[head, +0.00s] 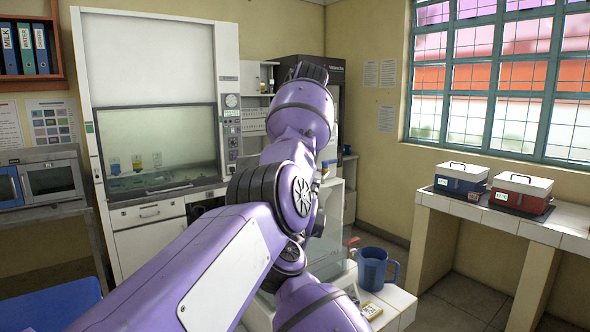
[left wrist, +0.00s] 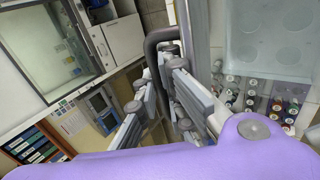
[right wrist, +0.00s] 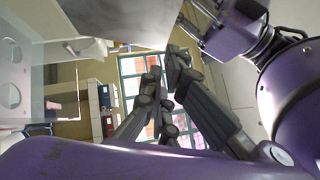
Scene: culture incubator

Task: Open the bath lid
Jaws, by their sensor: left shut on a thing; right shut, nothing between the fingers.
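A box with a clear panel (head: 330,235) stands behind my purple arm in the head view and is mostly hidden. In the left wrist view a clear panel with round marks (left wrist: 262,40) lies beside a dark bent handle (left wrist: 151,44); I cannot tell whether it is the bath lid. My left gripper (left wrist: 160,68) is shut on this handle. The lid looks down, but its edge is hidden. My right gripper (right wrist: 164,70) is shut and empty, apart from everything. Both grippers are hidden in the head view.
Two lidded boxes, blue (head: 461,180) and red (head: 521,194), stand on the right counter. A blue mug (head: 374,268) stands right of my arm. Several bottles (left wrist: 250,92) show near the panel. A fume hood (head: 155,140) stands behind.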

